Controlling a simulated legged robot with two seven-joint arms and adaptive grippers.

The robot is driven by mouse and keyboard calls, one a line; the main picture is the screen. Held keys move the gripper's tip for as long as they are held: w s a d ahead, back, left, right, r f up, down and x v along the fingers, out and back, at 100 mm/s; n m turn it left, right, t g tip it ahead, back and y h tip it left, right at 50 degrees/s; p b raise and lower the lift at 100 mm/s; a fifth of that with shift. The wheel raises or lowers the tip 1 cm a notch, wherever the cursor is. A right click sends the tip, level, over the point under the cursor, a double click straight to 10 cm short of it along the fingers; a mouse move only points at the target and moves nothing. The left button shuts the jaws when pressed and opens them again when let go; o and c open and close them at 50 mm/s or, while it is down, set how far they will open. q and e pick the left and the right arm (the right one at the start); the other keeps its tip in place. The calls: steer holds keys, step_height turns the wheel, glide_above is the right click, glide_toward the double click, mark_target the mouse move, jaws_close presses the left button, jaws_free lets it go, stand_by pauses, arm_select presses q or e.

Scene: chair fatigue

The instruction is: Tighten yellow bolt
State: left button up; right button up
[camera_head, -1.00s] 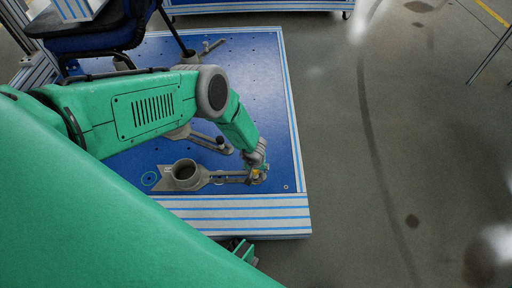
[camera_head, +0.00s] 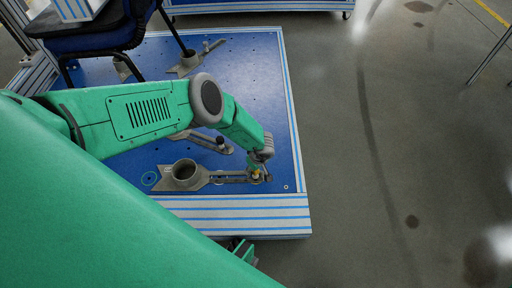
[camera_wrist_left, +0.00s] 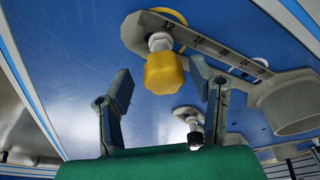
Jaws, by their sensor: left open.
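The yellow bolt (camera_wrist_left: 164,73) is a knob-like head on a pale threaded stem, standing on a slotted grey metal arm (camera_wrist_left: 215,50) with printed numbers. In the head view the yellow bolt (camera_head: 256,176) is a small spot at the right end of this arm, just below my wrist. My left gripper (camera_wrist_left: 163,84) is open, its fingers on either side of the bolt head with visible gaps. In the head view my left gripper (camera_head: 260,172) is small and hard to make out.
The grey arm ends in a round cup (camera_head: 185,171) on the blue platform (camera_head: 250,80). Another slotted arm with a black knob (camera_head: 220,141) lies behind it. A chair (camera_head: 100,35) stands at the upper left. Open floor (camera_head: 400,150) lies to the right.

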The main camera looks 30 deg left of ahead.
arm_select(q)
steer(key=c, duration=1.1)
steer(key=m, duration=0.3)
steer(key=shift+w+d+r+m+t+h, duration=0.1)
steer(key=shift+w+m+t+h, duration=0.05)
steer(key=shift+m+t+h, duration=0.2)
steer(key=shift+c, duration=0.2)
steer(key=m, duration=0.3)
steer(key=shift+w+d+m+t+h, duration=0.1)
steer(key=shift+w+m+t+h, duration=0.1)
steer(key=shift+m+t+h, duration=0.15)
steer(key=shift+m, duration=0.3)
steer(key=m, duration=0.2)
steer(key=m+h, duration=0.1)
steer(key=m, duration=0.1)
steer(key=shift+d, duration=0.3)
steer(key=o, duration=1.1)
steer(key=shift+o, duration=0.2)
steer(key=shift+s+a, duration=0.1)
